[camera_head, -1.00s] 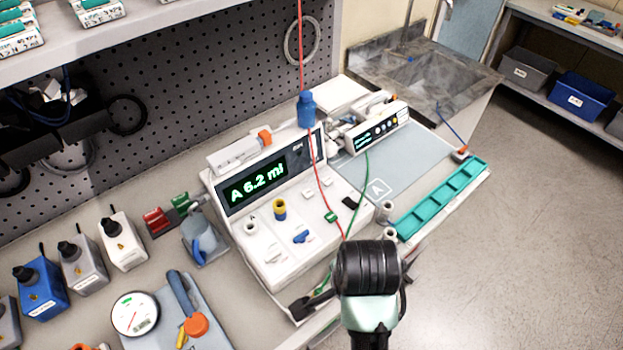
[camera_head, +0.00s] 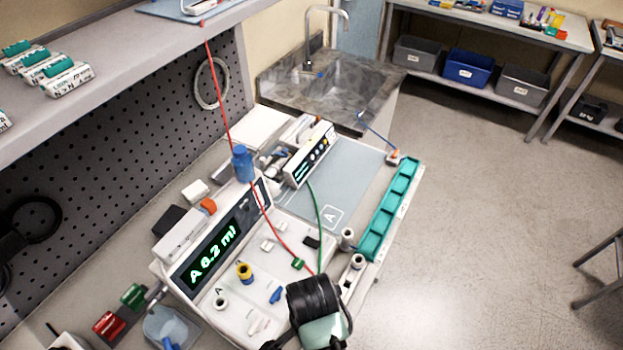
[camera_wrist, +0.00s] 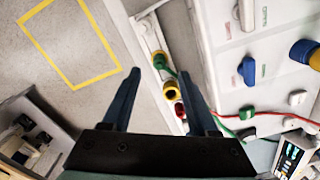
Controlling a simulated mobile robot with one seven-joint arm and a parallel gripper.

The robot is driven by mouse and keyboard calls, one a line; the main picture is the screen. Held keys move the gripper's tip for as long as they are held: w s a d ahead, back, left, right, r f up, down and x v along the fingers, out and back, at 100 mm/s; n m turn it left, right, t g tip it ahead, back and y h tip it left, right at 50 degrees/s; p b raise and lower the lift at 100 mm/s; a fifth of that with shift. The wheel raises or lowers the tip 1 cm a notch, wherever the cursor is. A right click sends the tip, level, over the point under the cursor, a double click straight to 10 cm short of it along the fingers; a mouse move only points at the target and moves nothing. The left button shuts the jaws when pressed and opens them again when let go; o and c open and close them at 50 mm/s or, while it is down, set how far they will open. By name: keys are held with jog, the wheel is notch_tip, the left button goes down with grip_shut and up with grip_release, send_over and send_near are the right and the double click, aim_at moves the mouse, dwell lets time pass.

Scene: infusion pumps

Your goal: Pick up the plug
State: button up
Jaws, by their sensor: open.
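I cannot tell for certain which item is the plug. An orange-tipped piece on a blue cable (camera_head: 395,157) lies at the bench's far right edge. A yellow-and-blue fitting (camera_head: 244,271) stands on the white pump (camera_head: 235,305); it also shows in the wrist view (camera_wrist: 305,53). My gripper (camera_wrist: 160,85) is open and empty. Beyond its fingers in the wrist view are a yellow ring-shaped end (camera_wrist: 170,91) and a red one (camera_wrist: 180,109), beside the pump. In the head view my wrist hides the pump's front right corner and the fingertips.
A blue bottle (camera_head: 242,165) hangs on a red line above the pump. A teal compartment tray (camera_head: 389,208) runs along the bench's right edge. A second pump (camera_head: 308,156) stands behind. Open floor (camera_head: 470,230) lies to the right. A shelf (camera_head: 130,75) overhangs at left.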

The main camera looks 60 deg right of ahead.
jog(key=shift+f+p, duration=0.65)
jog(key=shift+f, duration=1.95)
grip_shut()
